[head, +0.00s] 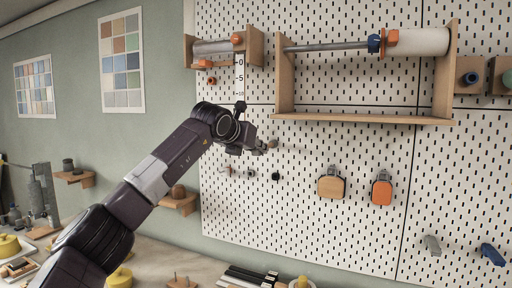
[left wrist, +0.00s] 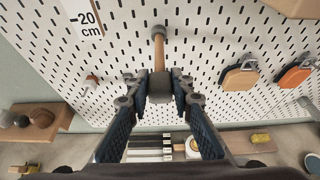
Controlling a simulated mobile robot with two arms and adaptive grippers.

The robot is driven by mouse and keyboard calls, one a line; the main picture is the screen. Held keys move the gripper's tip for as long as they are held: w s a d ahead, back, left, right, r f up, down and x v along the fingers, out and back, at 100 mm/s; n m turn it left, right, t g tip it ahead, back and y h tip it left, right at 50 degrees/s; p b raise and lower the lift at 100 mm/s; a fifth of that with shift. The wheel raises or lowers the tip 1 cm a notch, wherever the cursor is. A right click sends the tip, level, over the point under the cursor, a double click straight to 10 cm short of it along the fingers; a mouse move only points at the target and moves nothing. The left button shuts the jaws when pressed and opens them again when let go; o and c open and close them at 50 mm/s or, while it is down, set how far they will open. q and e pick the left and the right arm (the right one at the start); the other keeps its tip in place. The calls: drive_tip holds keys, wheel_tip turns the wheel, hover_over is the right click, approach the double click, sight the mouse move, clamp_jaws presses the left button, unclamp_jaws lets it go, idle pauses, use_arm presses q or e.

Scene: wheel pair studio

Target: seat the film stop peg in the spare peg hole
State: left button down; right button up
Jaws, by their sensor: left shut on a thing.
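My left gripper (head: 265,147) is in front of the white pegboard (head: 330,235), below the left shelf unit. In the left wrist view this gripper (left wrist: 161,88) is shut on a peg (left wrist: 159,52) with a grey block between the fingertips and a tan shaft running toward the board. The peg's far end overlaps the board's slots; I cannot tell whether it touches or enters one. I cannot tell which opening is the spare peg hole. My right gripper is in neither view.
Small fittings stick out below the gripper, including a black one (head: 276,176) and an orange-tipped one (head: 226,171). A wooden tag (head: 331,187) and an orange tag (head: 382,192) hang to the right. A wooden roller shelf (head: 365,117) is above right.

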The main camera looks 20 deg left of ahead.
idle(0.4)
use_arm(q)
drive_tip(key=c, duration=1.6)
unclamp_jaws()
drive_tip(key=v, duration=1.2)
drive_tip(key=shift+s, duration=0.1)
drive_tip(key=shift+f, duration=0.1)
